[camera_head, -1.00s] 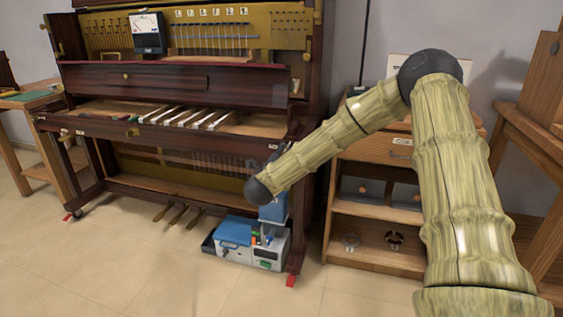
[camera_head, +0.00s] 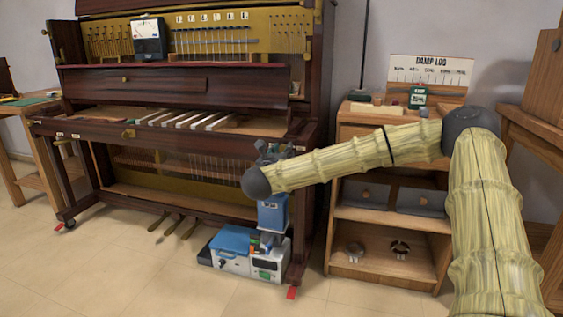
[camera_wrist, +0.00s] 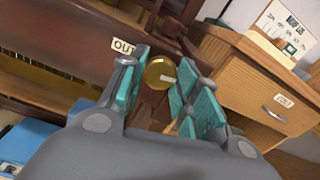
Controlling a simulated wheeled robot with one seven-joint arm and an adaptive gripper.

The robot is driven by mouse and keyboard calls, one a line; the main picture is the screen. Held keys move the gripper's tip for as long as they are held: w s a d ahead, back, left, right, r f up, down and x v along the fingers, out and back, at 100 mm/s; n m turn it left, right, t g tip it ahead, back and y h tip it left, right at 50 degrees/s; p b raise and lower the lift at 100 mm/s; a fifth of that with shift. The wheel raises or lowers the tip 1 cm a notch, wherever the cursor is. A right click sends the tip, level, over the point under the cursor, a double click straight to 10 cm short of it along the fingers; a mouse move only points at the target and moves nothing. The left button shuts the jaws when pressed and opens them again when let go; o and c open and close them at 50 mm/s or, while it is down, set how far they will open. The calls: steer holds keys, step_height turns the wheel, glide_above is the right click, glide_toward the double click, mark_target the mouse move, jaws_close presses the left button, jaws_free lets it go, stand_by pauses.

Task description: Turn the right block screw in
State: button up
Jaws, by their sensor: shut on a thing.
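The right block screw is a round brass knob (camera_wrist: 157,73) with a pale bar across its face, at the right end of the piano's dark key-block rail (camera_wrist: 92,50). My gripper (camera_wrist: 156,82) has its teal-padded fingers on either side of the knob and is shut on it in the wrist view. A white "OUT" label (camera_wrist: 123,46) sits just left of the knob. In the head view my gripper (camera_head: 273,152) shows only partly at the piano's right end, and my arm hides the screw there. The left brass knob (camera_head: 129,133) is on the same rail.
A wooden cabinet (camera_head: 380,273) stands close on the right. A blue container (camera_head: 273,213) and a white-and-blue case (camera_head: 236,262) are below my gripper by the piano's leg. Piano keys (camera_head: 185,119) lie to the left. Open floor is in front.

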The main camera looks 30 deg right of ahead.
steer(key=shift+d+m+b, duration=0.2)
steer(key=shift+m+b, duration=0.6)
steer(key=shift+m, duration=0.3)
steer(key=o, duration=1.1)
steer(key=shift+s+d, duration=0.1)
steer(key=shift+c, duration=0.2)
steer(key=shift+a, duration=0.2)
steer(key=v, duration=1.2)
steer(key=shift+a+f, duration=0.1)
